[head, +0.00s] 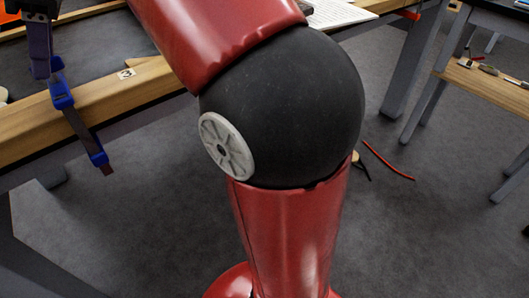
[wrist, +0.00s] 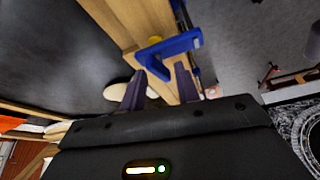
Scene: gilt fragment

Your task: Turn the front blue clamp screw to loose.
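A blue clamp (head: 62,95) grips the wooden edge of the table at the left in the head view. Its dark bar slants down below the edge to a lower blue part (head: 98,158). In the wrist view the clamp's blue jaw (wrist: 170,52) lies just beyond my fingertips, with a small yellow piece beside it. My gripper (wrist: 160,78) has its two dark purple fingers apart, with nothing seen held between them. In the head view my gripper (head: 40,52) is at the upper left, just above the clamp. I cannot make out the clamp's screw or its setting clearly.
The wooden table edge (head: 130,90) runs along the left, around a dark top. A pale rounded object (wrist: 123,91) lies behind one finger. My red arm blocks the middle of the head view. A bench with tools (head: 480,78) stands at right; a red cable (head: 388,163) lies on open floor.

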